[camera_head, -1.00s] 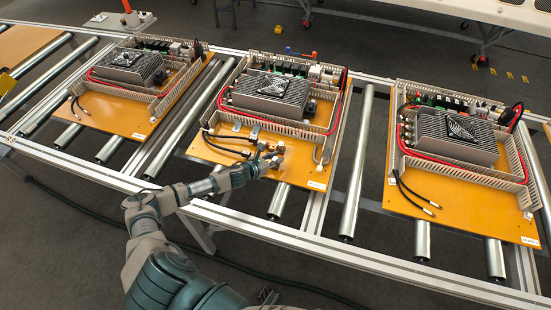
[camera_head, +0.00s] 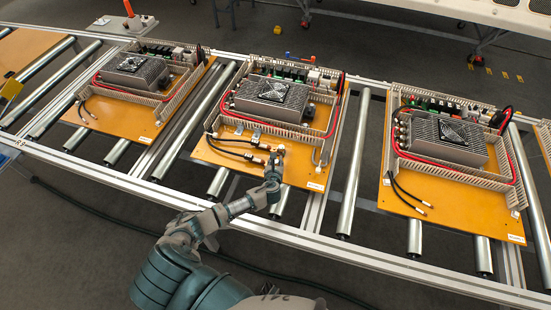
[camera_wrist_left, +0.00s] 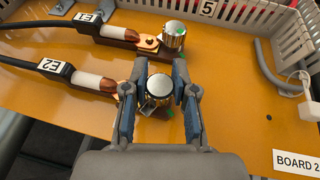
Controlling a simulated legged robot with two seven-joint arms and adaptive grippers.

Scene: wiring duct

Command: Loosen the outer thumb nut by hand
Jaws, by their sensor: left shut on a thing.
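My left gripper (camera_wrist_left: 159,72) is shut on the outer thumb nut (camera_wrist_left: 160,86), a shiny metal cylinder, with one finger on each side. This nut stands at the end of the black cable marked E2 (camera_wrist_left: 52,67), whose copper lug (camera_wrist_left: 120,90) is partly hidden by the finger. A second metal thumb nut (camera_wrist_left: 173,37) stands apart, farther in, at the lug of the cable marked E1 (camera_wrist_left: 86,22). In the head view my left gripper (camera_head: 275,155) is over the front of the middle orange board (camera_head: 230,160); the nut is too small to tell there. My right gripper is out of view.
A grey slotted wiring duct (camera_wrist_left: 232,18) with a 5 label runs behind the nuts. A grey cable (camera_wrist_left: 272,70) and white clip lie at the right, near the BOARD 2 label (camera_wrist_left: 297,162). Similar boards flank this one on the roller conveyor (camera_head: 347,190).

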